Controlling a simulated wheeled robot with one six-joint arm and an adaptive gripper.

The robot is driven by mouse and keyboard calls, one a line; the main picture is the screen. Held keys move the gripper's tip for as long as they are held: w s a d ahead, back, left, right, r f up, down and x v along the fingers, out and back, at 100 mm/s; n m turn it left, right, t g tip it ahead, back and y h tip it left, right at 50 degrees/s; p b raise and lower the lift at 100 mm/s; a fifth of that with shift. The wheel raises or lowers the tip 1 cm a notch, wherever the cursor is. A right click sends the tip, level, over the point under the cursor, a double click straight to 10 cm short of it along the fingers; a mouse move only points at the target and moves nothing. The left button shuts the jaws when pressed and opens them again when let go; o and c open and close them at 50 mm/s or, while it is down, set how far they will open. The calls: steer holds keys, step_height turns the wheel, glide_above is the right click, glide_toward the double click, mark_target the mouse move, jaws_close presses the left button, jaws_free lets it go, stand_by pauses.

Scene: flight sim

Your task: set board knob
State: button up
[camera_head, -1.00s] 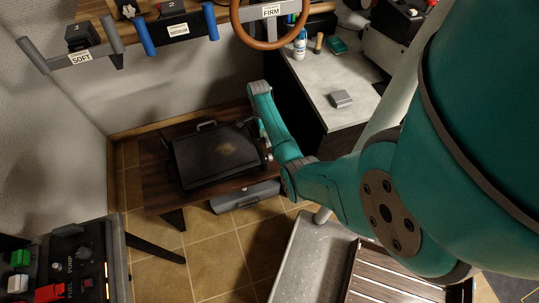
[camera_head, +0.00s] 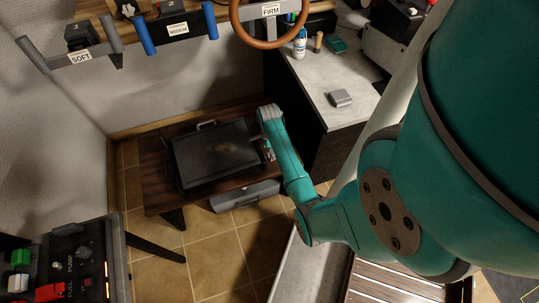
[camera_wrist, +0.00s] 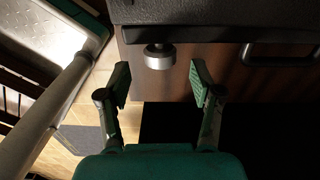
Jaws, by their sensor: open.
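The board is a dark, flat, griddle-like slab (camera_head: 215,152) on a low wooden table in the head view. In the wrist view its dark edge (camera_wrist: 225,14) runs across the top. A round silver knob (camera_wrist: 159,57) on a dark stem sticks out from that edge. My gripper (camera_wrist: 160,80) is open and empty, with its green-padded fingers left and right of the knob in the picture. The fingertips look just short of the knob, and no contact shows. In the head view my wrist hides most of the gripper at the board's right side.
A dark handle (camera_wrist: 280,55) juts out right of the knob in the wrist view. A grey drawer-like box (camera_head: 245,196) is under the table. A grey-topped counter (camera_head: 325,88) stands to the right of the table. A switch panel (camera_head: 72,262) is at lower left.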

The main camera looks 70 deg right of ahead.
steer(key=shift+f, duration=2.05)
steer(key=c, duration=1.1)
